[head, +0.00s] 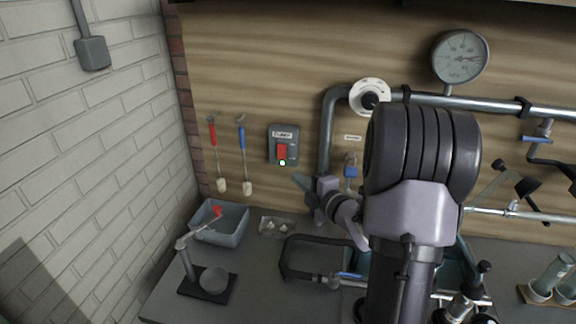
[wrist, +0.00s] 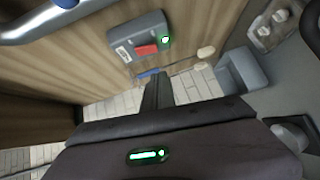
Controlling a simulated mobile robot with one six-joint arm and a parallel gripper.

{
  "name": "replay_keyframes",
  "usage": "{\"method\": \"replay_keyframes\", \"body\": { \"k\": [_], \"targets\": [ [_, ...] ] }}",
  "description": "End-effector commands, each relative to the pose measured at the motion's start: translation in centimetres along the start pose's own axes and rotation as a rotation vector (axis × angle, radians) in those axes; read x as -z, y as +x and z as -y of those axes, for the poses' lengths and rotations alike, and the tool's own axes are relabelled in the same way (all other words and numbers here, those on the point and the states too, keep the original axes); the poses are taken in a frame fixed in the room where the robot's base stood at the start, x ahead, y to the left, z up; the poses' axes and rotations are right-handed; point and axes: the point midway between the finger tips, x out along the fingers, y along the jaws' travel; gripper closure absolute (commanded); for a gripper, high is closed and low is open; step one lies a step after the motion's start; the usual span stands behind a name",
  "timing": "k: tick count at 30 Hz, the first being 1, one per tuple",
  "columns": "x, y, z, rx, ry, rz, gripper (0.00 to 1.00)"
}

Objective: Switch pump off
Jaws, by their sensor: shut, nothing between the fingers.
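The pump switch (head: 283,144) is a grey box on the wooden back wall with a red rocker (head: 282,151) and a green light lit below it. It also shows in the wrist view (wrist: 139,38), with the red rocker and the lit green light facing me. My gripper (head: 298,178) is shut and empty, just below and to the right of the switch in the head view. In the wrist view my shut fingers (wrist: 157,84) point toward the wall below the switch and look apart from it. The label's small print cannot be read.
A grey bin (head: 222,222) and a small stand (head: 207,282) are on the bench below. A gauge (head: 460,56) is upper right.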

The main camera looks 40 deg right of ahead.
Motion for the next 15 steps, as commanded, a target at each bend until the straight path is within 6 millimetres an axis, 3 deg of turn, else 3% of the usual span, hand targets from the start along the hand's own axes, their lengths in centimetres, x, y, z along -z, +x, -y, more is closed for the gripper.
{"method": "replay_keyframes", "body": {
  "k": [9,15],
  "targets": [
    [0.1,7.0,0.1,0.000,0.000,-0.003,1.00],
    [-2.2,8.8,0.1,-0.001,0.000,0.001,1.00]
  ]
}}
